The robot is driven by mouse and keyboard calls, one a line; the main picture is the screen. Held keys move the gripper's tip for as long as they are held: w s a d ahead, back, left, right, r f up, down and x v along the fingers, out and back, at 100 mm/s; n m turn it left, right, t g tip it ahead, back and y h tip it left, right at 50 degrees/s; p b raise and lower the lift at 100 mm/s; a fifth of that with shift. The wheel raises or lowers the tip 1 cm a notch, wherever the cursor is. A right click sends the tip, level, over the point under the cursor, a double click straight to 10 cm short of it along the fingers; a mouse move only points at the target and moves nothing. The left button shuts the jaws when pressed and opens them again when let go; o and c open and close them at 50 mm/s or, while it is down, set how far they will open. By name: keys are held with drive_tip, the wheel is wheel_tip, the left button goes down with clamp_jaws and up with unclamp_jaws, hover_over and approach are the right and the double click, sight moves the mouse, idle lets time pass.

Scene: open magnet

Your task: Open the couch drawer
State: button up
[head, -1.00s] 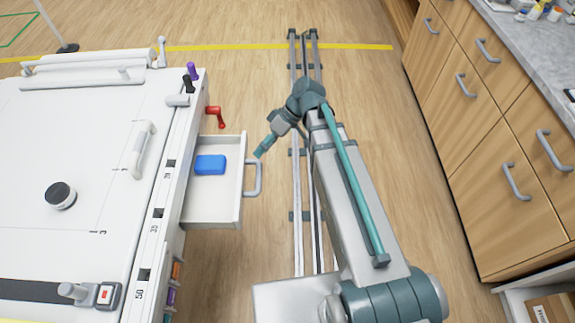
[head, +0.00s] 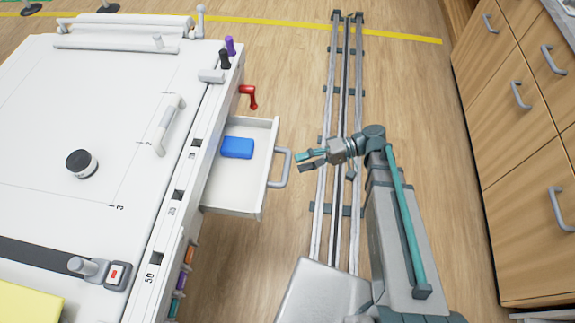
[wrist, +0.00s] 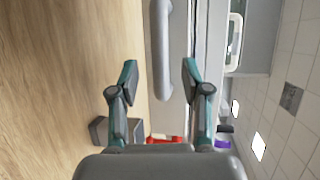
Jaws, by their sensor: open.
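The couch drawer (head: 232,192) is pulled out from the right side of the white couch (head: 60,190), with a blue block (head: 237,147) inside it. Its grey bar handle (head: 284,167) is on the drawer's right-hand front. My gripper (head: 303,160) is open and empty, just to the right of the handle and pointing at it. In the wrist view the handle (wrist: 162,50) runs lengthwise ahead of and between my two open fingers (wrist: 160,82). I see no contact between fingers and handle.
A red crank (head: 249,96) sticks out from the couch beyond the drawer. My rail runs along the floor right of the drawer. Wooden cabinets (head: 510,130) stand at the right. The floor between is clear.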

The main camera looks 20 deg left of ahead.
sight(286, 168)
drive_tip(key=x, duration=0.6)
drive_tip(key=shift+p, duration=0.4)
drive_tip(key=shift+w, duration=0.1)
clamp_jaws()
